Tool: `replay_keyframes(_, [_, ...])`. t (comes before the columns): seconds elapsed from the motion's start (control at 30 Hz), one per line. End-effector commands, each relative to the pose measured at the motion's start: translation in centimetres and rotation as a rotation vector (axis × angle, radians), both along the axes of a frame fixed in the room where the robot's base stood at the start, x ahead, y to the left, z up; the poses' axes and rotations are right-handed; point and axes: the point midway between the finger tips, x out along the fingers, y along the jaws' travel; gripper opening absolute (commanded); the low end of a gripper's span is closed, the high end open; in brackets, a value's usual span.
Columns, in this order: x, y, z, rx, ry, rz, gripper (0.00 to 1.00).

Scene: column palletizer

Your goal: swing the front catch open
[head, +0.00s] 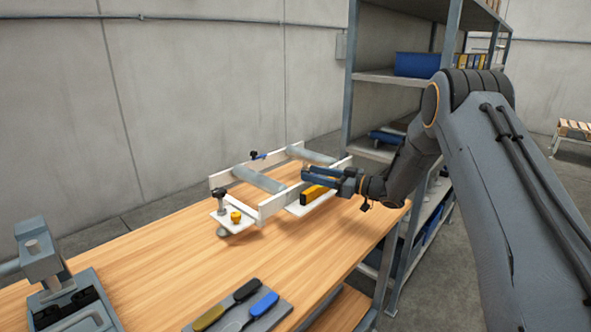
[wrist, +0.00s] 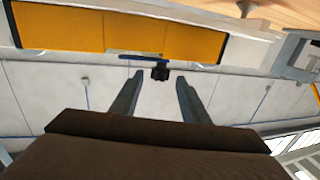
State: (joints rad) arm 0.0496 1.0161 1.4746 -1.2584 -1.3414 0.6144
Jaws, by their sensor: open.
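A white frame (head: 282,201) with grey rollers (head: 259,179) stands on the wooden table, with a yellow block (head: 313,194) along its near side. My gripper (head: 304,174) is open and level above the yellow block, reaching in from the right. In the wrist view a blue bar (wrist: 135,56) with a black knob (wrist: 160,74) shows beside the yellow block (wrist: 130,39), in line with the gap between my fingertips. A similar blue bar with a black knob (head: 254,155) is on the frame's far side. I cannot tell which catch the wrist view shows, or whether the fingers touch it.
Tools with yellow and blue handles (head: 263,307) lie at the front. A grey device (head: 46,254) is at left. Shelving (head: 371,77) stands behind.

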Motion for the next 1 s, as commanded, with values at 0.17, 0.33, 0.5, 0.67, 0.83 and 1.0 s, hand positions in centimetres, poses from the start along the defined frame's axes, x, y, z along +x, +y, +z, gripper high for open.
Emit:
replay_keyframes(0.17, [0.9,2.2,0.2,0.001,0.000,0.001,0.42])
replay_keyframes(0.33, [2.0,4.5,0.2,0.001,0.000,0.000,0.42])
replay_keyframes(0.5, [2.8,6.2,0.2,0.000,-0.001,0.000,0.42])
replay_keyframes(0.67, [3.1,6.7,0.1,0.000,0.000,-0.002,0.42])
replay_keyframes(0.83, [3.1,6.7,0.1,0.000,0.000,-0.002,0.42])
replay_keyframes(1.0, [3.1,6.6,0.1,0.000,0.000,-0.002,0.20])
